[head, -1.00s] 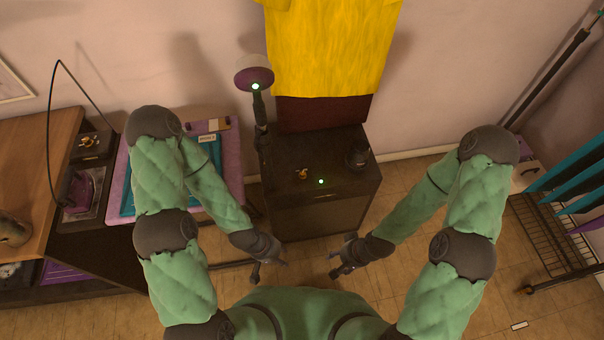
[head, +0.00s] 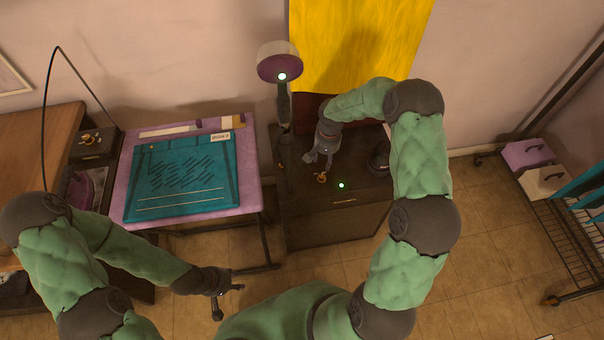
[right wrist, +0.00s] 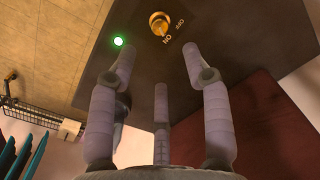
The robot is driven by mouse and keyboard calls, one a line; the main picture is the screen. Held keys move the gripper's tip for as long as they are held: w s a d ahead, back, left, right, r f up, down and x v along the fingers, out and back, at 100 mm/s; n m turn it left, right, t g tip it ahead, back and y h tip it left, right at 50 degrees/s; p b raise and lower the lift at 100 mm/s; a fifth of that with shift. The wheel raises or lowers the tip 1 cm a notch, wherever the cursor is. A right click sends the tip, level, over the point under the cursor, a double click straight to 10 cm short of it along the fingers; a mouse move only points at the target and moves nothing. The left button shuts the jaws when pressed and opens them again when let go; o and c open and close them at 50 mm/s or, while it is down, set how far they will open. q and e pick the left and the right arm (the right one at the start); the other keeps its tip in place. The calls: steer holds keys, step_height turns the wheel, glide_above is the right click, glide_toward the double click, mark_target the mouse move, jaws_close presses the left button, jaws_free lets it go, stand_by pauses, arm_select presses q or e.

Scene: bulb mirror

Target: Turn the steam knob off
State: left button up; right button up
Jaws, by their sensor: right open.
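The steam knob (head: 321,178) is a small brass knob on top of a dark cabinet (head: 335,228). In the right wrist view the knob (right wrist: 159,23) has the marks ON and OFF beside it; its exact pointing is too small to tell. A small green light (head: 341,185) glows near it. My right gripper (head: 315,161) is above the cabinet top, just behind the knob. In the right wrist view its fingers (right wrist: 155,62) are spread and empty, apart from the knob. My left gripper (head: 231,297) is open and empty in front of the purple table, low and away from the cabinet.
A yellow cloth (head: 360,45) hangs behind. Another box with a brass knob (head: 88,140) stands far left. Floor in front is clear.

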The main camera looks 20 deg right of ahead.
mark_target(322, 176)
step_height(322, 176, down, 11)
steer(key=b, duration=0.3)
steer(key=shift+w+a+r, duration=0.1)
steer(key=shift+r, duration=0.05)
steer(key=shift+c, duration=0.2)
jaws_close()
